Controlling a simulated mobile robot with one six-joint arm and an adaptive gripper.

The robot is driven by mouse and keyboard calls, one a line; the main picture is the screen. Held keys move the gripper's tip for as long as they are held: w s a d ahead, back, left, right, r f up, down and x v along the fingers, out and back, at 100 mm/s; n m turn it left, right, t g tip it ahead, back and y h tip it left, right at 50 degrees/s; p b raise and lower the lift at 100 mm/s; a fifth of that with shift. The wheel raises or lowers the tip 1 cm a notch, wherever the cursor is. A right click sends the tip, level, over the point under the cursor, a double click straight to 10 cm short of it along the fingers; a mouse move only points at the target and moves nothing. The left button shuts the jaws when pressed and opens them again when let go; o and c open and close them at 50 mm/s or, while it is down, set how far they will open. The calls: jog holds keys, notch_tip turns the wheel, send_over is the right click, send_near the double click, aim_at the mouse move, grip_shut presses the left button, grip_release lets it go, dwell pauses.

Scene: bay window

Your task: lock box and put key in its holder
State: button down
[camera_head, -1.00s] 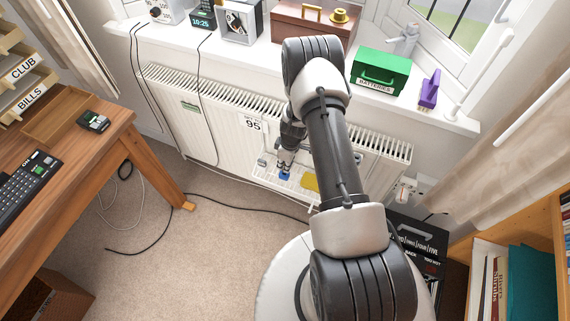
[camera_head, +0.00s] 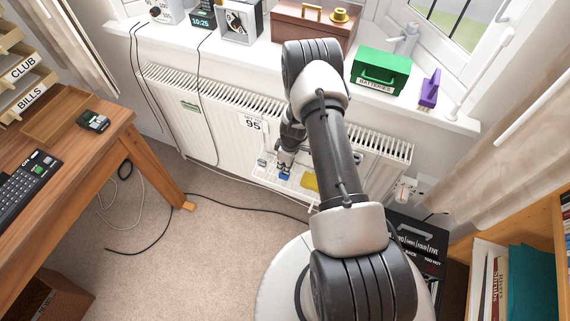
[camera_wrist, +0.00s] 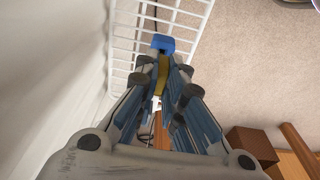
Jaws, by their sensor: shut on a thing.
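My gripper (camera_head: 285,170) points down at the front of the radiator, over a white wire rack (camera_head: 262,180). In the wrist view, its fingers (camera_wrist: 165,62) are close together around a narrow yellow strip (camera_wrist: 161,78), with a small blue piece (camera_wrist: 163,43) at the tips. The blue piece also shows in the head view (camera_head: 285,176). I cannot tell whether blue and yellow are one thing, or clearly make out a key. A brown box (camera_head: 300,30) with a brass handle and a round yellow piece (camera_head: 340,16) on top stands on the sill. No key holder is identifiable.
A green batteries box (camera_head: 380,72) and a purple object (camera_head: 429,90) stand right of the brown box on the sill. A yellow block (camera_head: 309,181) lies right of the gripper. The wooden desk (camera_head: 90,150) is at left. Cables hang and trail across the carpet.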

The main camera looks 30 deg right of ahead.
jog(key=shift+f, duration=1.2)
jog(key=c, duration=1.6)
grip_release()
jog(key=shift+r, duration=0.1)
notch_tip(320, 180, up, 12)
jog(key=s, duration=0.1)
jog(key=shift+d, duration=0.45)
